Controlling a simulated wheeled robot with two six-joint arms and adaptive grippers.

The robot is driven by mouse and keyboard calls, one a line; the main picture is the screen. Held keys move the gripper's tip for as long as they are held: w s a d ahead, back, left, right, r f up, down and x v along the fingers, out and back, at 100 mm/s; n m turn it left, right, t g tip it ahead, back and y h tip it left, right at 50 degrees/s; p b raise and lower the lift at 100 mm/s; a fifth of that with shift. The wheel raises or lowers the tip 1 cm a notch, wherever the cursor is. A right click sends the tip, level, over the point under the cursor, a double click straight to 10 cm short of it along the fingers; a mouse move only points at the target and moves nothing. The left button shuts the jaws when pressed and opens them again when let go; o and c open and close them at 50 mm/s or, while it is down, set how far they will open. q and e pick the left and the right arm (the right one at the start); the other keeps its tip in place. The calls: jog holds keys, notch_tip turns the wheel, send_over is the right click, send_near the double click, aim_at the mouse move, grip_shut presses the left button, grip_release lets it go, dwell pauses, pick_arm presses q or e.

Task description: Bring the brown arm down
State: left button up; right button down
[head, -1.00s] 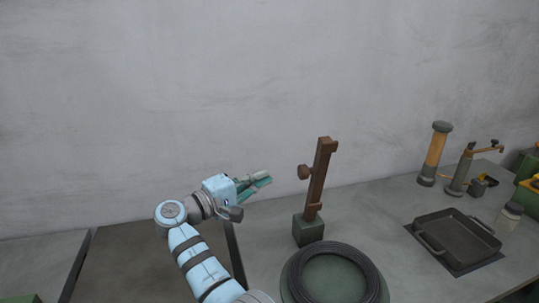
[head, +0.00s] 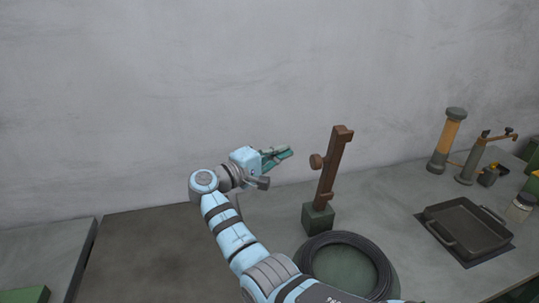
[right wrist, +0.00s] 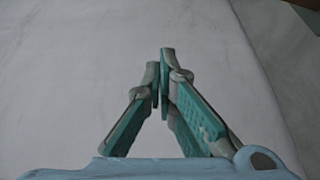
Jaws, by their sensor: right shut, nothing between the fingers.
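The brown arm (head: 331,165) stands steeply up from a dark green block (head: 318,218) on the bench, leaning slightly right at its top. A round brown knob (head: 316,161) sticks out on its left side. My right gripper (head: 288,152) is shut and empty, pointing right, to the left of the knob with a gap between them. In the right wrist view the green fingers (right wrist: 163,85) meet at their tips against the grey wall, and the brown arm is not seen there. My left gripper is out of view.
A coil of dark cable (head: 346,239) lies on a round green base in front of the block. A dark tray (head: 467,229), an orange cylinder (head: 447,142) and a grey post with a tap-like top (head: 476,160) stand at right. The wall (head: 250,70) is behind.

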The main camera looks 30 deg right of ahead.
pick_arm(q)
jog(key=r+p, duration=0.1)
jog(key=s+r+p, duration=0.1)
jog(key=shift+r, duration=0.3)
pick_arm(e)
jog(key=s+d, duration=0.1)
jog(key=s, duration=0.1)
jog(key=s+d, duration=0.1)
jog(key=s, duration=0.1)
jog(key=shift+d+r, duration=0.15)
jog(key=shift+d, duration=0.15)
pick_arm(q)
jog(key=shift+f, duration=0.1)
